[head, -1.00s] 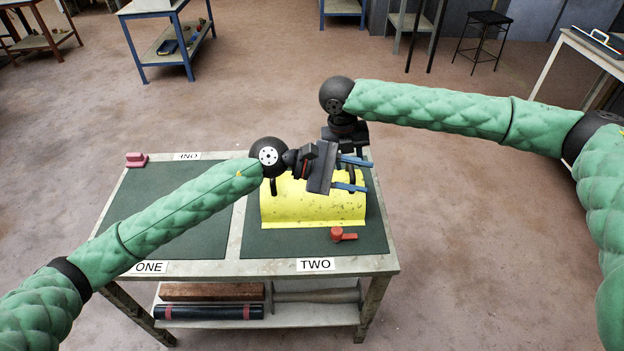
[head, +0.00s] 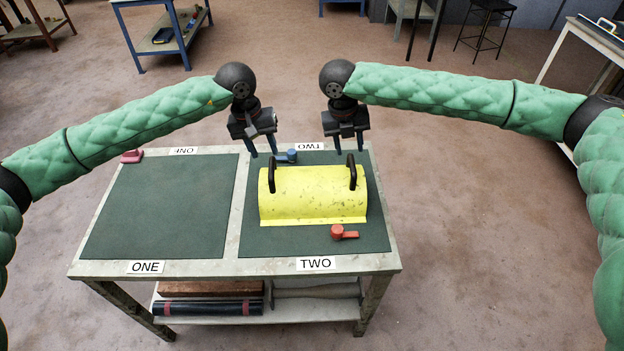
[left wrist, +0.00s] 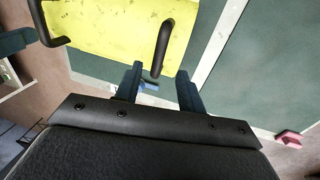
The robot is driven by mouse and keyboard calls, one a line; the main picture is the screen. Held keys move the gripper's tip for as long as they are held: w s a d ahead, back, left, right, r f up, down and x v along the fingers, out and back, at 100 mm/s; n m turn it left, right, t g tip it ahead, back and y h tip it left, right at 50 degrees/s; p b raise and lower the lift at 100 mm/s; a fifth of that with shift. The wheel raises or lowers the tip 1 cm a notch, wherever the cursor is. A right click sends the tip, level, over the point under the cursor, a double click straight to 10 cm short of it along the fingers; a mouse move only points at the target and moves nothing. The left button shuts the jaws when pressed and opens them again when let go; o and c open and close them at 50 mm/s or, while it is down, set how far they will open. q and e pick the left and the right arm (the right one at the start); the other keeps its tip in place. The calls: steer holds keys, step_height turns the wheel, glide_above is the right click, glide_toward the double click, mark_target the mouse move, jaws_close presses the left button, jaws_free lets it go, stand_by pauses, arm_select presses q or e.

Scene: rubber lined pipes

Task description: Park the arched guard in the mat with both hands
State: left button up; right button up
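The yellow arched guard (head: 312,198) lies on the dark green mat TWO (head: 372,238), its two black handles upright at its left (head: 271,178) and right (head: 352,172) ends. My left gripper (head: 262,151) points down, open and empty, just behind and above the left handle. In the left wrist view its parted fingers (left wrist: 160,69) show the near handle (left wrist: 164,45) just ahead of and between them, with the guard (left wrist: 115,28) beyond. My right gripper (head: 349,149) points down, open and empty, behind and above the right handle. Neither gripper visibly holds a handle.
Mat ONE (head: 160,210) on the left is bare. A red toggle piece (head: 344,232) sits in front of the guard, and a blue one (head: 287,156) behind it near my left fingers. A pink-red block (head: 131,156) stands at the table's back left corner.

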mark_target(270, 165)
arm_select(q)
steer(key=shift+d+f, duration=0.25)
steer(key=shift+f, duration=1)
steer(key=shift+d+f, duration=0.3)
steer(key=shift+f, duration=1)
steer(key=shift+d+f, duration=0.25)
steer(key=shift+f, duration=1)
arm_select(e)
steer(key=shift+d+f, duration=0.25)
steer(key=shift+f, duration=1)
steer(key=shift+d+f, duration=0.3)
steer(key=shift+f, duration=1)
steer(key=shift+d+f, duration=0.25)
steer(key=shift+f, duration=1)
arm_select(q)
jaws_close()
arm_select(e)
jaws_close()
